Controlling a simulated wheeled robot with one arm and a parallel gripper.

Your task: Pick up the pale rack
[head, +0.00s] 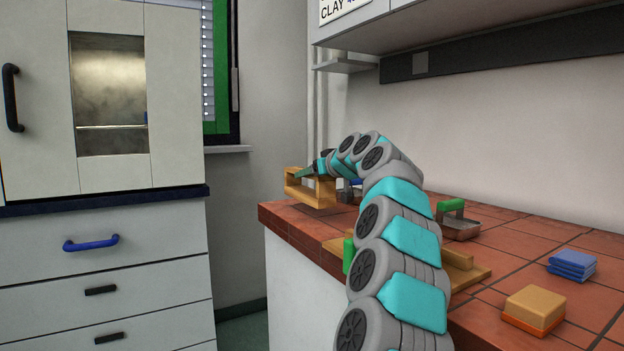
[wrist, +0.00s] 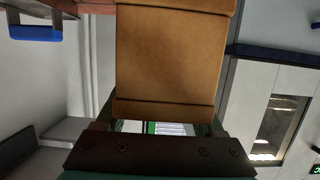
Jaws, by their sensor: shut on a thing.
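The pale rack (head: 312,193) is a light wooden frame with an open middle. It is at the far left corner of the tiled bench in the head view. My gripper (head: 318,167) reaches it from above and is shut on it. In the wrist view the rack (wrist: 170,62) shows as a broad tan wooden face in front of my gripper (wrist: 162,125), between its fingers. Whether the rack's underside touches the tiles cannot be told.
On the tiled bench (head: 505,240) stand a metal tool with a green handle (head: 450,206), a stack of blue pieces (head: 572,264) and a yellow-orange block (head: 533,308). A wooden board (head: 468,272) is partly hidden behind my arm. A cabinet (head: 105,260) stands to the left.

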